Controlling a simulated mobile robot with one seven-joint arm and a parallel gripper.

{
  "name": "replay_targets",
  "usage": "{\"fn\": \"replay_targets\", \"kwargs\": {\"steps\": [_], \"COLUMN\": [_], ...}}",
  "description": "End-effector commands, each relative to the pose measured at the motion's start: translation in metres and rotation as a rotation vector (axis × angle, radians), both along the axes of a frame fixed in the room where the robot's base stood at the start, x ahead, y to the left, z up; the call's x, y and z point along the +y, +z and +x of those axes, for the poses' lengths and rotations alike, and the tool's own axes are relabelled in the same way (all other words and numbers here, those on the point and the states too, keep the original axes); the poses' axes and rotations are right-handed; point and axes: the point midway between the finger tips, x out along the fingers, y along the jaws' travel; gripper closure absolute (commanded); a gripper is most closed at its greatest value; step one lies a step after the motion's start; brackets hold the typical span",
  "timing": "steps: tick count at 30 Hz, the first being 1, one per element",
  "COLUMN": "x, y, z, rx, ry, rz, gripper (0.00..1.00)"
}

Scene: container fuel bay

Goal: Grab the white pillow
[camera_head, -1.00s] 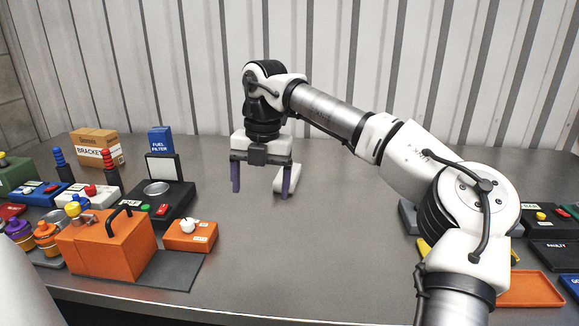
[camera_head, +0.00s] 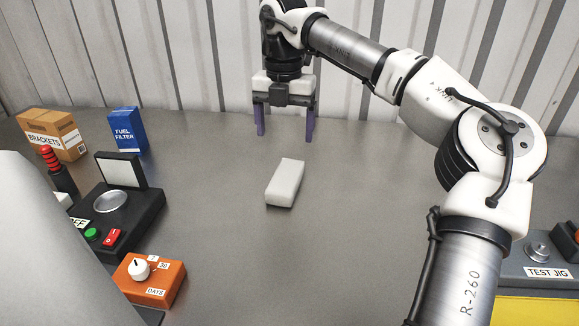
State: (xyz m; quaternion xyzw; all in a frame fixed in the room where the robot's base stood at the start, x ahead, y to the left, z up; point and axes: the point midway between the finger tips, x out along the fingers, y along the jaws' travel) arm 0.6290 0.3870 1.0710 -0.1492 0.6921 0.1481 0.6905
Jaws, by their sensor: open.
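The white pillow (camera_head: 285,182) is a small white rounded block lying on the grey metal table, near the middle of the view. It is fully visible and nothing touches it. My gripper (camera_head: 284,136) points down with its two purple fingers apart. It is empty. In the picture it shows above the pillow, with bare table visible between the fingertips and the pillow. The exact height of the fingers over the table is hard to tell.
At the left are a brackets box (camera_head: 52,135), a blue fuel filter box (camera_head: 128,130), a black device with a round plate (camera_head: 112,203) and an orange dial box (camera_head: 149,279). A test jig (camera_head: 545,268) stands at the right. The table around the pillow is clear.

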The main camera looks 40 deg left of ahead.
Motion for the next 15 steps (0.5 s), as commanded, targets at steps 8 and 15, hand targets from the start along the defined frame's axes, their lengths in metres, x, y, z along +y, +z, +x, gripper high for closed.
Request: {"fn": "replay_targets", "kwargs": {"steps": [8, 15], "x": [0.0, -0.001], "y": [-0.02, -0.066], "z": [0.0, 0.0], "rx": [0.004, 0.003], "ry": [0.002, 0.002], "rz": [-0.002, -0.001], "gripper": [0.18, 0.18]}}
